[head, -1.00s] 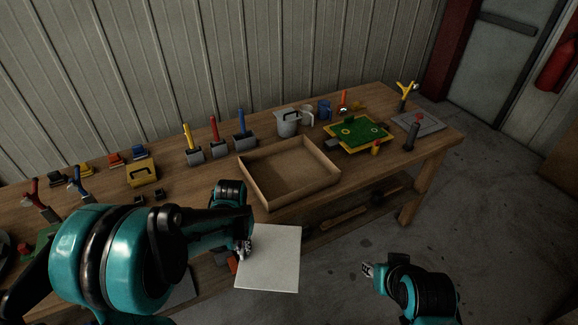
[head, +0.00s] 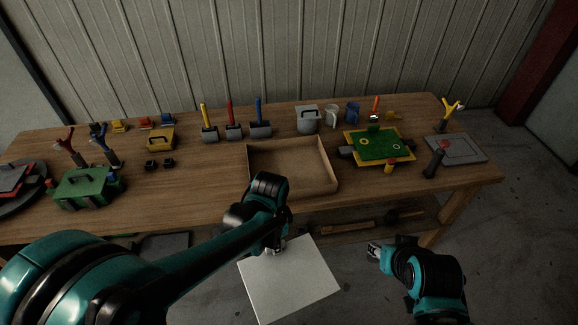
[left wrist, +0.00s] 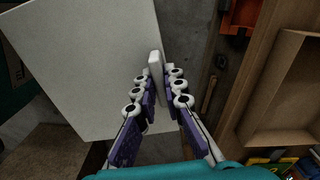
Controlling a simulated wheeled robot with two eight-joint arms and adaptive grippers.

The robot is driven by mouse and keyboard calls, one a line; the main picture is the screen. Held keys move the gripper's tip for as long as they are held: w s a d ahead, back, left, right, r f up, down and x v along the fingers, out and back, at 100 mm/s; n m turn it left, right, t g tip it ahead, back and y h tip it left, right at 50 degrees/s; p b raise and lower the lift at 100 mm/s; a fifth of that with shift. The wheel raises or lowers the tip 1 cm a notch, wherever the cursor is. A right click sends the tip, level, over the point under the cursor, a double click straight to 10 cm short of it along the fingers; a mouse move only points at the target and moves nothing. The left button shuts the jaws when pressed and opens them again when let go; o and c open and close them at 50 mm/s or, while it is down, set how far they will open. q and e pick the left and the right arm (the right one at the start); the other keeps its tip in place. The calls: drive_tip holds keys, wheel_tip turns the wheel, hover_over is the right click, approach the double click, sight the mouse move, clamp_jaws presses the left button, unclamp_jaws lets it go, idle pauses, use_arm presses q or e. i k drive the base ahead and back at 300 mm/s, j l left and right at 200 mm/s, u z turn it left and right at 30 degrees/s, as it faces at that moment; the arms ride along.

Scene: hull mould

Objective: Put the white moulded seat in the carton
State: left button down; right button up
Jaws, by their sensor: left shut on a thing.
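The white moulded seat (head: 290,280) shows as a flat white panel in front of the table, below table height. My left gripper (head: 275,248) is shut on its near-table edge. In the left wrist view the seat (left wrist: 85,65) fills the upper left, and its raised edge sits between the fingertips of my left gripper (left wrist: 163,75). The carton (head: 292,191) is an open, shallow brown box on the table, beyond the seat; its inside looks empty. It also shows at the right of the left wrist view (left wrist: 265,75). My right gripper (head: 374,252) is off to the right, apart from everything; its opening is unclear.
The wooden table (head: 215,180) has a lower shelf with tools. Left of the carton stand scrapers (head: 234,131) and a green toolbox (head: 88,188). The table front edge lies between seat and carton.

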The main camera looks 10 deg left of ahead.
sight(289, 172)
drive_tip(key=i, duration=1.4)
